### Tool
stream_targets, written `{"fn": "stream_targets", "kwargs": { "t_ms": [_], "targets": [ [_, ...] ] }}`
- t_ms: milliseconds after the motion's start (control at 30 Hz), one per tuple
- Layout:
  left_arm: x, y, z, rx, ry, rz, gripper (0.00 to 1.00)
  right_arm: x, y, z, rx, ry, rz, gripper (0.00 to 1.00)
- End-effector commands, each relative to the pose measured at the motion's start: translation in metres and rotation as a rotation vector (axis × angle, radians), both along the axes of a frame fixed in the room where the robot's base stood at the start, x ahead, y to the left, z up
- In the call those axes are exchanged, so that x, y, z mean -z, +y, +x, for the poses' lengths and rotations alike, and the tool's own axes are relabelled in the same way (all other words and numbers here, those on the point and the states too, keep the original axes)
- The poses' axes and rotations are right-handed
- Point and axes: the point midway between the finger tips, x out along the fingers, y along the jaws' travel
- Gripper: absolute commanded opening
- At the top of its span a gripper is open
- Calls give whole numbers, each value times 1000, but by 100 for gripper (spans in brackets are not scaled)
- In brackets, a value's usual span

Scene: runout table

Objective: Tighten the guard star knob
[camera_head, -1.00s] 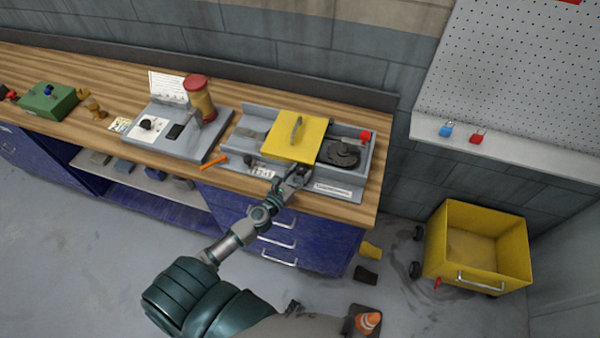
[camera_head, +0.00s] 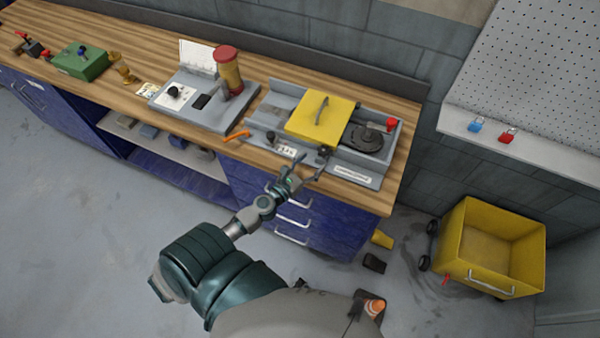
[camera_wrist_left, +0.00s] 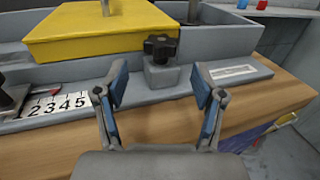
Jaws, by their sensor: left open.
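The black star knob (camera_wrist_left: 160,47) sits on a small grey block at the front of the grey machine, just right of the yellow guard's front edge. In the head view the knob (camera_head: 324,151) is small and dark. The yellow guard (camera_head: 318,116) lies flat over the machine and also shows in the left wrist view (camera_wrist_left: 100,28). My left gripper (camera_wrist_left: 160,82) is open and empty, its fingers apart, with the knob ahead between them and not touched. In the head view my left gripper (camera_head: 304,174) is in front of the bench edge. My right gripper does not show.
A black round part (camera_head: 367,138) and a red knob (camera_head: 391,124) are at the machine's right. A number scale (camera_wrist_left: 52,106) is left of the gripper. An orange tool (camera_head: 237,135) lies on the bench. A yellow cart (camera_head: 490,248) stands on the floor at right.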

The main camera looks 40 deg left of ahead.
Motion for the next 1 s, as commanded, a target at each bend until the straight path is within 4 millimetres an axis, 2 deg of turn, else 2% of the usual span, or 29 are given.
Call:
{"fn": "stream_targets", "kwargs": {
  "t_ms": [33, 200, 333, 500, 1000],
  "targets": [
    [2, 1, -14, -3, 3, -5, 69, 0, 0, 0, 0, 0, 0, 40],
    [2, 5, -48, -6, 3, -3, 69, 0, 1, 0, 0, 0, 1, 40],
    [1, 6, -62, -2, 1, -4, 69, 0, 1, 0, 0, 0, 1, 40],
    [1, 6, -68, 0, 0, 0, 69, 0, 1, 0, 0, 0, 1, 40],
    [1, 6, -68, 1, 0, 1, 69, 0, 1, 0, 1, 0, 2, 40]
  ]
}}
